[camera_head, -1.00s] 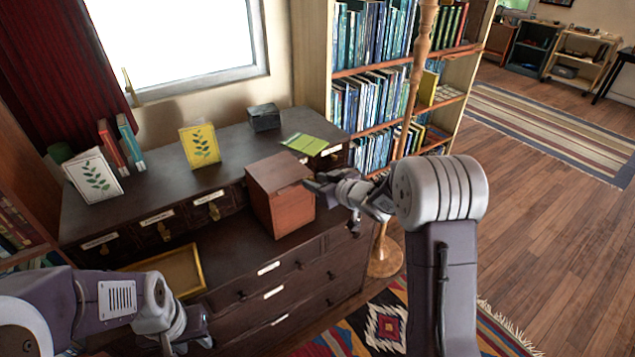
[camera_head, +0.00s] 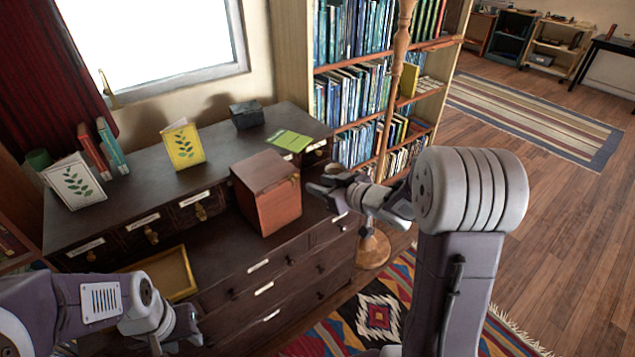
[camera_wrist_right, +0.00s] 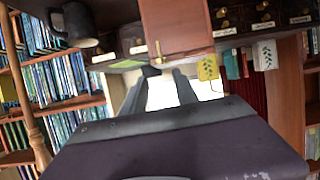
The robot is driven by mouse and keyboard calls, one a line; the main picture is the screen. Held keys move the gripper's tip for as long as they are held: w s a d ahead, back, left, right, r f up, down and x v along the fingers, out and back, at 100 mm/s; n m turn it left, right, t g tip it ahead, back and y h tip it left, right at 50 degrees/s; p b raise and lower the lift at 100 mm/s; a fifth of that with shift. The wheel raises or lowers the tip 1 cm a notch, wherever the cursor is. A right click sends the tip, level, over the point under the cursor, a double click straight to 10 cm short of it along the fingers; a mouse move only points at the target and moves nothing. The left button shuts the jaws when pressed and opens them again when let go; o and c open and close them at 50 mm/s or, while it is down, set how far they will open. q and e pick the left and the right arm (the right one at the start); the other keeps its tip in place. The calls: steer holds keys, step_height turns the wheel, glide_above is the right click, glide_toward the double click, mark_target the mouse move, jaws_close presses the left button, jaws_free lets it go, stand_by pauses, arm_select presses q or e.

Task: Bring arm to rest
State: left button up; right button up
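My right gripper (camera_head: 330,183) is beside the right side of a reddish-brown wooden box (camera_head: 268,195) that stands on the dark wooden cabinet (camera_head: 235,262). In the right wrist view its two fingers (camera_wrist_right: 160,90) stand apart with nothing between them, and the box (camera_wrist_right: 177,28) shows beyond them. My left gripper (camera_head: 178,338) is low at the lower left, in front of the cabinet. Its fingertips are too hidden to show whether it is open or shut.
A dark mug (camera_wrist_right: 74,24) shows in the wrist view. A bookshelf (camera_head: 360,90) and wooden pole stand behind.

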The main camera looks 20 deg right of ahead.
steer(key=a+r+p, duration=0.7)
steer(key=r, duration=0.2)
steer(key=s+d+f+m+g+h, duration=0.1)
steer(key=s+f+g, duration=0.2)
steer(key=s, duration=0.5)
steer(key=s+d+f+m+g+h+p, duration=0.1)
steer(key=s+f+g, duration=0.3)
steer(key=s, duration=0.4)
steer(key=s+d+f+m+g+h+p, duration=0.1)
steer(key=s+d+f+m+g+h, duration=0.1)
steer(key=s, duration=0.6)
step_height(320, 180, down, 4)
steer(key=shift+d+r+m+g+h, duration=0.25)
steer(key=shift+d+m+g+h, duration=0.25)
steer(key=shift+g, duration=0.6)
steer(key=shift+d, duration=0.15)
